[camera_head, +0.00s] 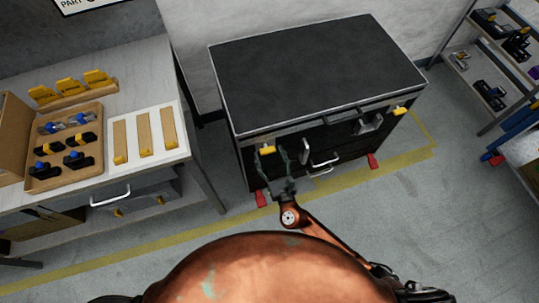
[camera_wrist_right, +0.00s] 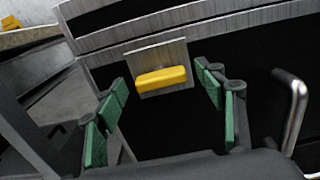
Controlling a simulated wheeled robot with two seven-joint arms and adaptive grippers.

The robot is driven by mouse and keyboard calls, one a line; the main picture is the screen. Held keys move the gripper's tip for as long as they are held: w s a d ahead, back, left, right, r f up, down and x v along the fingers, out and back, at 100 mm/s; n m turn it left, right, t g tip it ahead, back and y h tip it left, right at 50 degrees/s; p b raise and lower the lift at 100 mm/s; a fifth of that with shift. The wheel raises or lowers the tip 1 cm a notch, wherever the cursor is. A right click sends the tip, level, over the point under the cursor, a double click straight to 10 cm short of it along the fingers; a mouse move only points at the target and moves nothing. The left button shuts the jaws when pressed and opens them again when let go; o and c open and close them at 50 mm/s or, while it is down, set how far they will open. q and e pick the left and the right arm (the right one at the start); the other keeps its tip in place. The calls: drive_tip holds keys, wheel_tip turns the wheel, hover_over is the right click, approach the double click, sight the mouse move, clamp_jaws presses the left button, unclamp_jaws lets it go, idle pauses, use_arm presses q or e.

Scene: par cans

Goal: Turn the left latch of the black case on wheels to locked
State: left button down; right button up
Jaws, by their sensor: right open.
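The black case (camera_head: 315,70) stands on the floor with its front towards me. Its left latch is a yellow handle (camera_head: 267,149) on a metal plate at the left of the front; in the right wrist view the yellow handle (camera_wrist_right: 162,79) lies about level, along the case's edge. My right gripper (camera_head: 272,157) is in front of this latch. Its green-padded fingers are open, one on each side of the handle, with visible gaps and nothing held. Part of the case front is hidden behind the gripper. My left gripper is not in view.
A metal bar handle (camera_wrist_right: 295,105) sticks out just right of the gripper. Another yellow latch (camera_head: 399,111) is at the case's right. Red wheel parts (camera_head: 374,161) show at the floor. A workbench (camera_head: 140,70) with trays stands left, shelves (camera_head: 490,60) right. The floor in front is clear.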

drive_tip(key=shift+c, duration=0.2)
drive_tip(key=shift+c, duration=0.9)
drive_tip(key=c, duration=0.9)
drive_tip(key=shift+c, duration=0.2)
